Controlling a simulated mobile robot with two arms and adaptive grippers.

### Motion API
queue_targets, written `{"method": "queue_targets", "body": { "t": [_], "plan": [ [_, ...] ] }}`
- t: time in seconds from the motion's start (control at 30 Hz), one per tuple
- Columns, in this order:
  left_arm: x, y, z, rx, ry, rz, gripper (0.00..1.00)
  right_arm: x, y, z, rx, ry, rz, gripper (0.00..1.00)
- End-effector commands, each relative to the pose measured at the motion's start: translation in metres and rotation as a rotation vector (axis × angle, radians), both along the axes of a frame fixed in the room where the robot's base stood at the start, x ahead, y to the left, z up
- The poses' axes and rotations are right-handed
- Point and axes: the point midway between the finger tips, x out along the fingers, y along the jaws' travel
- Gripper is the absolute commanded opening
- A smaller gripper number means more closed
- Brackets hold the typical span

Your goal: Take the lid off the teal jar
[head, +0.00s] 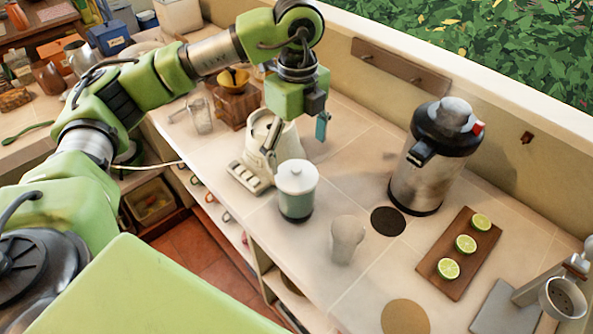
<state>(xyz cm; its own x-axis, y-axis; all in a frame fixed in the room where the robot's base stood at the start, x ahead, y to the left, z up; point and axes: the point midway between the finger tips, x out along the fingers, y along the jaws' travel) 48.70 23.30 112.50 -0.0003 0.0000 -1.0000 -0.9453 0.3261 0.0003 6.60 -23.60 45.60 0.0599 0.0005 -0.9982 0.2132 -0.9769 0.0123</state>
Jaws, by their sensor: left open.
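The teal jar (297,206) stands upright on the tiled counter, near the counter's front edge. Its white lid (296,178), with a small knob on top, sits on it. My left gripper (296,141) hangs pointing down from the green arm, above and a little behind the jar in the picture. Its fingers are apart, with nothing between them, and do not appear to touch the lid. The left finger partly overlaps a white appliance behind it. My right gripper is not in view.
A white appliance (249,160) stands close behind the jar on the left. A clear cup (346,240) stands just to its right. Farther right are a steel urn (421,170) and a wooden board (442,268) with lime halves.

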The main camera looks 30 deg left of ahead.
Motion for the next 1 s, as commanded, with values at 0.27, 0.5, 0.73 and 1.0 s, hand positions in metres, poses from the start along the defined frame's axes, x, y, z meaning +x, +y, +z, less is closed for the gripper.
{"method": "queue_targets", "body": {
  "t": [0.27, 0.5, 0.73, 1.0],
  "plan": [
    [-0.001, 0.001, -0.018, 0.001, 0.003, -0.002, 0.85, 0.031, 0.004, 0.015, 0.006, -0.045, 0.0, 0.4],
    [-0.001, 0.004, -0.052, 0.001, 0.003, -0.001, 0.85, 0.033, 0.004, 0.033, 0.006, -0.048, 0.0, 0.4],
    [0.0, 0.004, -0.063, 0.0, -0.001, -0.001, 0.85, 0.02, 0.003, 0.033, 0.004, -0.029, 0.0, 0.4],
    [0.0, 0.004, -0.062, 0.0, -0.001, -0.001, 0.47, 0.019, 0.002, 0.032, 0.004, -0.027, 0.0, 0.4]
  ]
}}
